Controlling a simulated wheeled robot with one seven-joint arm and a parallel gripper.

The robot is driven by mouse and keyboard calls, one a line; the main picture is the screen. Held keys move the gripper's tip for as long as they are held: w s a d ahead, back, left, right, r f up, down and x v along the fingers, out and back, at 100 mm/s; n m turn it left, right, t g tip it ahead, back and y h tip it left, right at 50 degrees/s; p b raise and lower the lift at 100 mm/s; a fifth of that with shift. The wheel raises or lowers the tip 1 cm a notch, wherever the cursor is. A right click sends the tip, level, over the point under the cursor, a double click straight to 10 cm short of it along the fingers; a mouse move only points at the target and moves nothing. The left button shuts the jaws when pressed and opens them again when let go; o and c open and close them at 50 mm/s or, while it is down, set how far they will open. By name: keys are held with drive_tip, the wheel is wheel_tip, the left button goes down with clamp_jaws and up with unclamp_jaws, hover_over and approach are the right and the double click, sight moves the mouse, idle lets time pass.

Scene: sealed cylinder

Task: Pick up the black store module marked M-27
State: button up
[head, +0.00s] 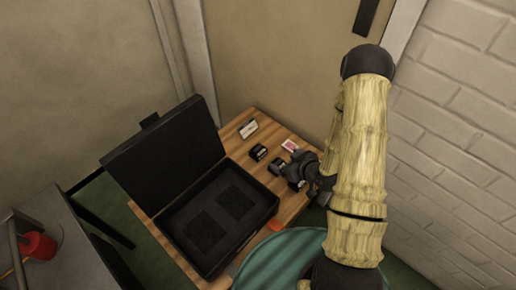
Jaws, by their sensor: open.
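A small black block with a pale label (259,152) sits on the wooden table, right of the open case. A second small dark block (277,165) sits just right of it, close to my gripper. The markings are too small to read, so I cannot tell which one is M-27. My gripper (291,174) is open beside the second block, at the table's right side. Its fingers are dark and partly blend with that block, so I cannot tell whether they touch or surround it.
An open black case (268,212) with dark foam and two rectangular recesses fills the table's left and middle. A white card (248,129) and a red-and-white packet (290,145) lie near the back edge. A teal round surface (285,262) is in front. A grey bench holds a red object (38,246).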

drive_tip(key=shift+s+a+t+y+p, duration=0.35)
drive_tip(key=shift+s+a+t+y, duration=0.15)
drive_tip(key=shift+y, duration=0.1)
drive_tip(key=shift+w, duration=0.1)
drive_tip(key=b, duration=0.2)
approach(258, 148)
drive_tip(key=x, duration=0.5)
drive_tip(key=shift+a, duration=0.1)
drive_tip(key=b+x, duration=0.1)
drive_tip(key=x, duration=0.4)
drive_tip(key=shift+w+f, duration=0.1)
drive_tip(key=shift+f, duration=0.05)
drive_tip(key=c, duration=1.1)
drive_tip(key=shift+c, duration=0.2)
